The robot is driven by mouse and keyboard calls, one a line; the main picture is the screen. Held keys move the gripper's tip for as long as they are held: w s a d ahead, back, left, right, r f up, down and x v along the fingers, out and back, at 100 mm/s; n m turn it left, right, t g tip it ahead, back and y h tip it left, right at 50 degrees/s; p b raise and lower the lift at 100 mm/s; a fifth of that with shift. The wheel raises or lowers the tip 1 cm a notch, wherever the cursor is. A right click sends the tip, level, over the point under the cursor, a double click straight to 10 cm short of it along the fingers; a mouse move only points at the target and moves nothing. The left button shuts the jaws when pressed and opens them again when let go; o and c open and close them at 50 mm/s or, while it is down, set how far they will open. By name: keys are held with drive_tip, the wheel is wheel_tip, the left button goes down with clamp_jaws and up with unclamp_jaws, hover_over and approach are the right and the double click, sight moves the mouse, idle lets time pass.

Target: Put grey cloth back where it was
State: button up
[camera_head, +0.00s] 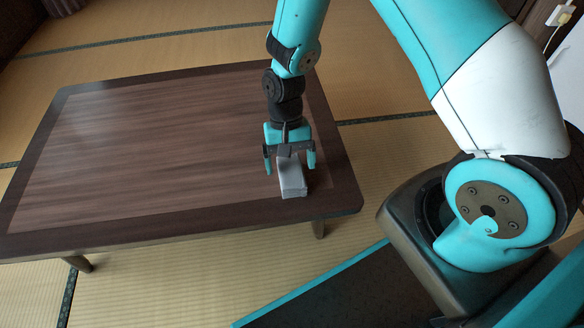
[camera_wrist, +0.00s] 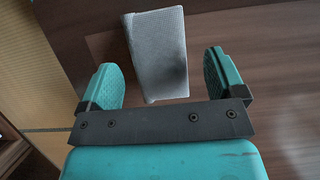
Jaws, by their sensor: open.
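The grey cloth (camera_head: 292,178) is a folded block lying on the low wooden table (camera_head: 150,150), near its right front corner. In the wrist view the cloth (camera_wrist: 158,52) shows a fine woven texture and sits between and beyond the two fingers. My gripper (camera_head: 290,163) is open above the cloth, one teal finger on each side of it. In the wrist view my gripper (camera_wrist: 167,82) shows gaps between the cloth and both fingers. The cloth's far part is partly hidden by my gripper in the head view.
The table top is otherwise bare, with wide free room to the left. Tatami floor (camera_head: 160,290) surrounds the table. A white plug and wall outlet (camera_head: 558,15) are at the top right. A dark object (camera_head: 64,5) stands on the floor at the top left.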

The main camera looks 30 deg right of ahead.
drive_tip(key=p+v, duration=0.3)
drive_tip(key=v, duration=0.5)
wheel_tip(320, 180, up, 6)
drive_tip(key=n+t, duration=0.1)
drive_tip(key=n, duration=0.1)
hover_over(283, 161)
drive_tip(key=s+a+r+n+t+y, duration=0.1)
drive_tip(key=s+a+r+n, duration=0.15)
drive_tip(key=r, duration=0.65)
drive_tip(key=s+a+r+n+t+y, duration=0.1)
drive_tip(key=s+r+n+t, duration=0.1)
drive_tip(key=s+r+n, duration=0.4)
drive_tip(key=s+r, duration=0.4)
drive_tip(key=s, duration=0.3)
drive_tip(key=shift+s+a+r+y, duration=0.15)
drive_tip(key=shift+a+r+y, duration=0.1)
drive_tip(key=shift+r+y, duration=0.15)
wheel_tip(283, 161, up, 38)
drive_tip(key=p, duration=3.7)
drive_tip(key=shift+f+p, duration=0.2)
drive_tip(key=shift+p, duration=0.1)
